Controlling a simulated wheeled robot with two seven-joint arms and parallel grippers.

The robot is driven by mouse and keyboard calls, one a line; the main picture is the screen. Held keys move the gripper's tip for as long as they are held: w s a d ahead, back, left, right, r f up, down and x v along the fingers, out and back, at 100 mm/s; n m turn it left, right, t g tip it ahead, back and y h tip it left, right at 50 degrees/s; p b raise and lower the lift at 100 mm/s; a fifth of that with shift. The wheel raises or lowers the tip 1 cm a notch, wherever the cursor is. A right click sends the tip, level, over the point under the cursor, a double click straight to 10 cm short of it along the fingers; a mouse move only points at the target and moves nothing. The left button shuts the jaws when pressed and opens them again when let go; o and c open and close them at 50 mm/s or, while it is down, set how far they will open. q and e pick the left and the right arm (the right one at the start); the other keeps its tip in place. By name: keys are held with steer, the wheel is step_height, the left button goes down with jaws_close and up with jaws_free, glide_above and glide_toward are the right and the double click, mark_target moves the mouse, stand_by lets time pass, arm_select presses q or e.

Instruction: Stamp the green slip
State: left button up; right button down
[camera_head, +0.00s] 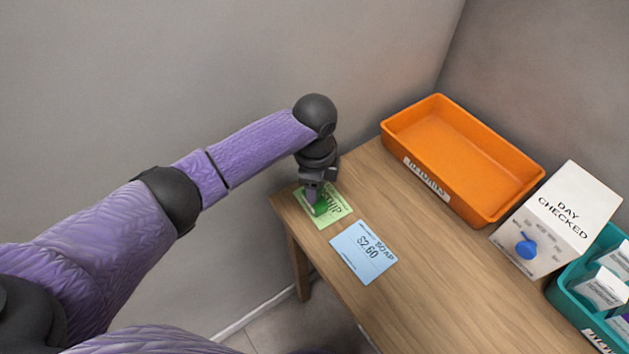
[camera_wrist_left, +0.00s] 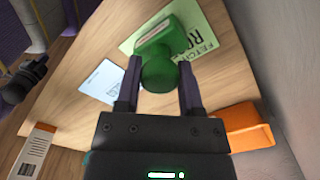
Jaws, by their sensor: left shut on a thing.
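The green slip (camera_head: 333,209) lies flat on the wooden table near its left edge, and it also shows in the left wrist view (camera_wrist_left: 204,27). My left gripper (camera_head: 314,196) points down over the slip. In the left wrist view my left gripper (camera_wrist_left: 160,86) is shut on the round handle of a green stamp (camera_wrist_left: 160,70). The stamp's block overlaps the slip in both views. I cannot tell whether its underside touches the paper. Part of the slip is hidden by the stamp and gripper.
A blue slip (camera_head: 364,253) lies just in front of the green one. An orange tray (camera_head: 484,222) stands at the back right. Beside it are a white "DAY CHECKED" box (camera_head: 571,212) and a teal bin (camera_head: 570,291) with small boxes. Grey walls (camera_head: 200,70) stand behind.

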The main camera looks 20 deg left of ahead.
arm_select(q)
steer(key=shift+f, duration=0.1)
steer(key=shift+f, duration=0.1)
stand_by(1.4)
steer(key=shift+p, duration=0.3)
step_height(320, 180, up, 7)
steer(key=p, duration=0.7)
steer(key=shift+r+p, duration=0.2)
steer(key=shift+p, duration=0.2)
steer(key=shift+f, duration=0.15)
